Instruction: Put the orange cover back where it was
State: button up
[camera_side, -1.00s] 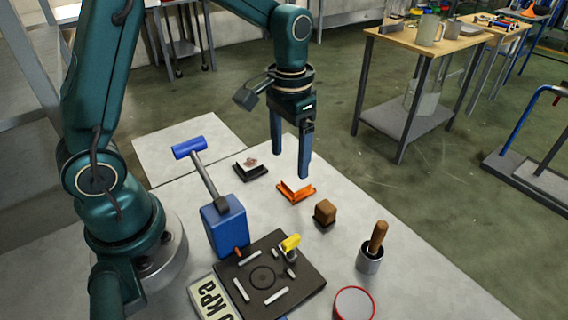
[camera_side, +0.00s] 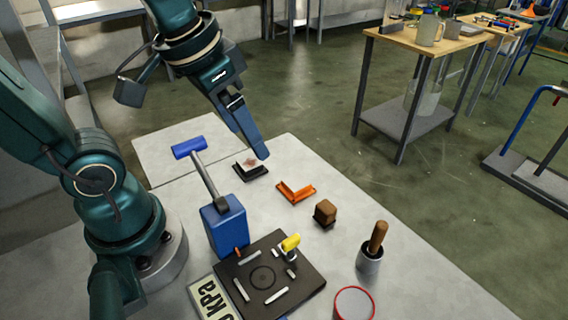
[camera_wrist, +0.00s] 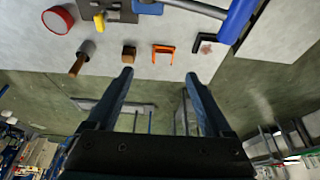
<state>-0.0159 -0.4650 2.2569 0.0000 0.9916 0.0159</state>
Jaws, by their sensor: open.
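An orange angle-shaped piece (camera_side: 296,192) lies on the grey table; it is the only clearly orange part there, and I cannot tell for sure that it is the cover. It also shows in the wrist view (camera_wrist: 163,49). My gripper (camera_side: 258,152) is tilted and raised, its fingers overlapping in the side view, up and left of the orange piece in the picture. The wrist view shows my gripper (camera_wrist: 158,75) with fingers wide apart and nothing between them. A black angle-shaped holder (camera_side: 251,172) with a small pinkish item lies near the fingertips in the side picture.
A brown block (camera_side: 325,212) sits right of the orange piece. A blue box (camera_side: 225,226) with a blue-headed tool (camera_side: 190,147), a dark plate (camera_side: 306,271) with a yellow-topped part, a wooden-handled cup (camera_side: 370,261) and a red-rimmed container (camera_side: 354,303) stand nearer.

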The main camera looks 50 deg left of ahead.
jog(key=shift+s+d+f+t, duration=0.1)
jog(key=shift+s+f+t, duration=0.15)
jog(key=shift+s, duration=0.25)
jog(key=shift+s+d+f+t, duration=0.1)
jog(key=shift+s+t, duration=0.1)
jog(key=shift+s, duration=0.35)
jog(key=shift+s+f+t, duration=0.2)
jog(key=shift+s+t, duration=0.05)
jog(key=shift+s, duration=0.25)
